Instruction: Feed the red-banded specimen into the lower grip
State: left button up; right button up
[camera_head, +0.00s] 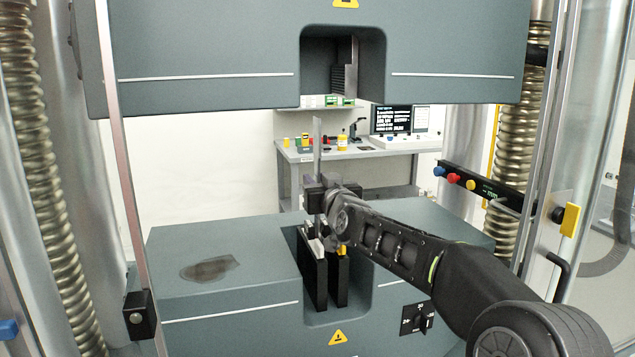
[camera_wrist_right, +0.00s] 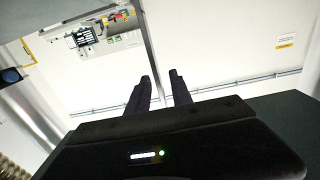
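A thin grey specimen (camera_head: 317,138) stands nearly upright above the lower grip in the head view. I cannot make out a red band on it. My right gripper (camera_head: 322,198) is at its lower part, above the black jaws of the lower grip (camera_head: 314,283). The gripper covers that stretch of the specimen, and I cannot tell how deep its lower end reaches between the jaws. In the right wrist view, the two fingers (camera_wrist_right: 160,80) are a little apart, and a grey strip (camera_wrist_right: 148,40) runs down between them. Whether they clamp it is unclear. My left gripper is out of view.
The upper crosshead (camera_head: 200,50) with its recess hangs above. The lower block (camera_head: 225,300) surrounds the grip slot. A dark patch (camera_head: 210,268) lies on its left top. A button panel (camera_head: 485,188) stands right, and a bench (camera_head: 370,150) is behind.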

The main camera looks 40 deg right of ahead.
jog(key=shift+o, duration=0.2)
jog(key=shift+f, duration=0.2)
jog(key=shift+s+a, duration=0.1)
jog(key=shift+s, duration=0.15)
jog(key=b+v, duration=0.2)
jog(key=v, duration=0.5)
jog(key=shift+b, duration=0.3)
jog(key=shift+s+r, duration=0.15)
